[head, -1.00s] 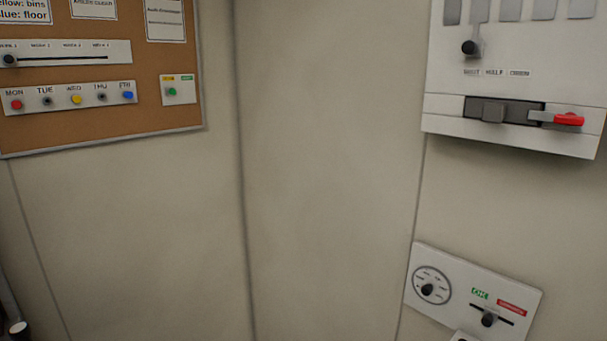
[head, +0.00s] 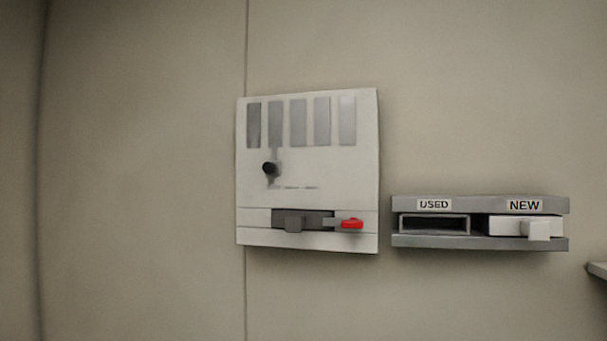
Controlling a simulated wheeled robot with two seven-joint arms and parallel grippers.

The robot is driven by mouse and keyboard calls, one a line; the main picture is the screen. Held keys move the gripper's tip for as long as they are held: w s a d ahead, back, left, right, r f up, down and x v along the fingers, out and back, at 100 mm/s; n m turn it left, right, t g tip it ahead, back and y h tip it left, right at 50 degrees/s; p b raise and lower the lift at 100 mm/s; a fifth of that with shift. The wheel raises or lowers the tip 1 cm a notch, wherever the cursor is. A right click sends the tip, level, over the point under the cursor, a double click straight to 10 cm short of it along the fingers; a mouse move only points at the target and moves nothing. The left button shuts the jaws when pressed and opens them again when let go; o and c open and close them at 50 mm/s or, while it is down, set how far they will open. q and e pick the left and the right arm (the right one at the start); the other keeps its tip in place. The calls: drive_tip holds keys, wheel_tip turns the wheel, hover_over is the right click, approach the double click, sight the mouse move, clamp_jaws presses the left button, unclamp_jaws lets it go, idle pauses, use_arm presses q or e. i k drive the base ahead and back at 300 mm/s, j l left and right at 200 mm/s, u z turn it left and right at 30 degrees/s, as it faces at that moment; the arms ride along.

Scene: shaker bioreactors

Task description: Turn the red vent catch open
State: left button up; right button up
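The red vent catch (head: 351,223) sits at the lower right of a white wall panel (head: 345,175) in the middle of the head view. It lies level, pointing right, on a short grey arm at the right end of a dark grey slot with a grey block handle (head: 294,222). Above it the panel has several grey vent slats (head: 322,121) and a black knob (head: 269,168) in a bent grey track. Neither of my grippers shows in this view.
Right of the panel a grey wall unit (head: 480,242) holds an open slot marked USED (head: 434,224) and a white drawer marked NEW (head: 510,226). A shelf edge (head: 597,270) shows at the far right. The wall below the panel is bare.

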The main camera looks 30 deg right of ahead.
sight(353, 223)
drive_tip(key=z, duration=1.25)
